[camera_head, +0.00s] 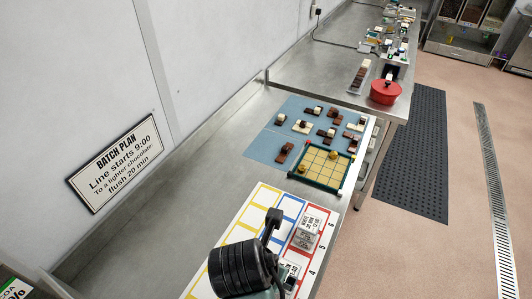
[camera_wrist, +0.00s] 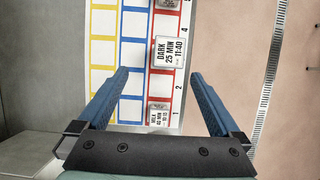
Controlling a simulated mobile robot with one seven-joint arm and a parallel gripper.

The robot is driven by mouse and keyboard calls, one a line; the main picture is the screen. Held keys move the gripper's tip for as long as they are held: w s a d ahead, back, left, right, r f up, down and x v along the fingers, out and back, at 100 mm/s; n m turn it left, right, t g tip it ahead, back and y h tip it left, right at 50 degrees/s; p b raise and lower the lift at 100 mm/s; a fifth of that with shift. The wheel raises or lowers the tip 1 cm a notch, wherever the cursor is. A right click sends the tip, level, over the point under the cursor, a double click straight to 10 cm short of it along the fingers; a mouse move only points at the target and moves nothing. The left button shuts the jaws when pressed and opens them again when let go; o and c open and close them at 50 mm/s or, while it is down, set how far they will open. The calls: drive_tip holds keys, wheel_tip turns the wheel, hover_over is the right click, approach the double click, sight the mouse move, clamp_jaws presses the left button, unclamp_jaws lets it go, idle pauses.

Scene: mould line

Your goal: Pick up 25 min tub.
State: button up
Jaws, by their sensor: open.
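The 25 min tub (camera_wrist: 170,53) is in the wrist view, in the red column of the board, with a white label reading "DARK 25 MIN 11:40". My gripper (camera_wrist: 158,75) is open and empty. I see no contact; the height gap is hard to judge. In the head view my dark wrist hides part of the board.
A "MILK 40 MIN" tub (camera_wrist: 158,118) shows between the fingers, nearer my palm. The board (camera_head: 266,195) has yellow, blue and red columns. Another tub (camera_head: 305,240) stands in the red column. Beyond are a blue mat (camera_head: 262,145) with chocolate pieces and a red pot (camera_head: 385,92).

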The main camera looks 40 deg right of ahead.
sight(295, 269)
drive_tip(key=x, duration=0.4)
drive_tip(key=s+x, duration=0.1)
drive_tip(key=x, duration=0.2)
drive_tip(key=shift+d+f+p, duration=0.1)
drive_tip(key=shift+d+p, duration=0.1)
drive_tip(key=shift+p, duration=0.2)
drive_tip(key=shift+s+d+f+p, duration=0.15)
drive_tip(key=shift+d+f+p, duration=0.1)
drive_tip(key=shift+f+p, duration=0.1)
drive_tip(key=shift+p+x, duration=0.5)
drive_tip(key=shift+x, duration=1.7)
drive_tip(key=shift+s+d, duration=0.1)
drive_tip(key=shift+c, duration=0.3)
drive_tip(key=c, duration=1.4)
drive_tip(key=shift+r, duration=0.1)
drive_tip(key=shift+r, duration=0.1)
